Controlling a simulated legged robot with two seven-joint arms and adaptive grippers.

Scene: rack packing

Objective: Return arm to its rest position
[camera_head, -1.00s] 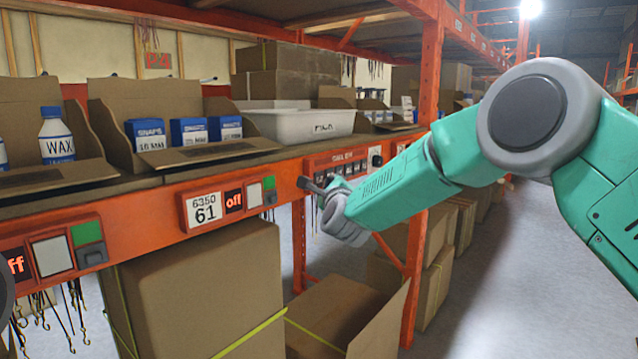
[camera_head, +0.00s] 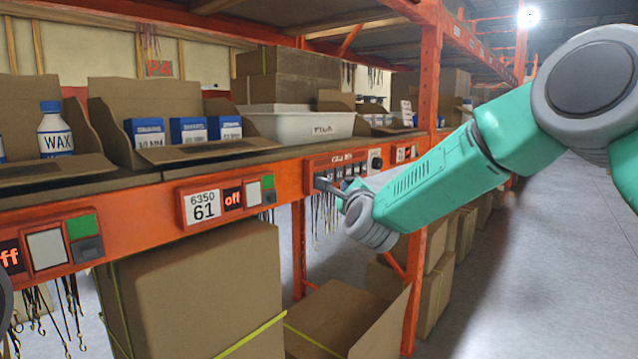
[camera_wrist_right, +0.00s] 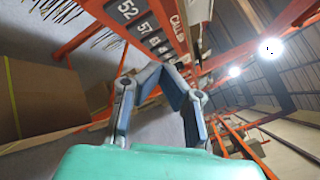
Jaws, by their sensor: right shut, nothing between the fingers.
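My right arm comes in from the right in the head view, teal with grey joints. Its gripper (camera_head: 338,192) is in front of the orange shelf beam (camera_head: 290,180), just below the panel with a row of small switches (camera_head: 345,166). Whether it touches the beam I cannot tell. In the right wrist view the gripper (camera_wrist_right: 160,72) has its blue-grey fingers brought together at the tips, with nothing between them. My left gripper does not show; only a dark edge shows at the far left of the head view.
On the shelf stand a WAX bottle (camera_head: 55,132), an open cardboard box (camera_head: 110,115) with blue cartons and a white bin (camera_head: 300,125). Large cardboard boxes (camera_head: 200,285) stand below the beam. Hooks hang under it. The aisle floor (camera_head: 540,270) at right is clear.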

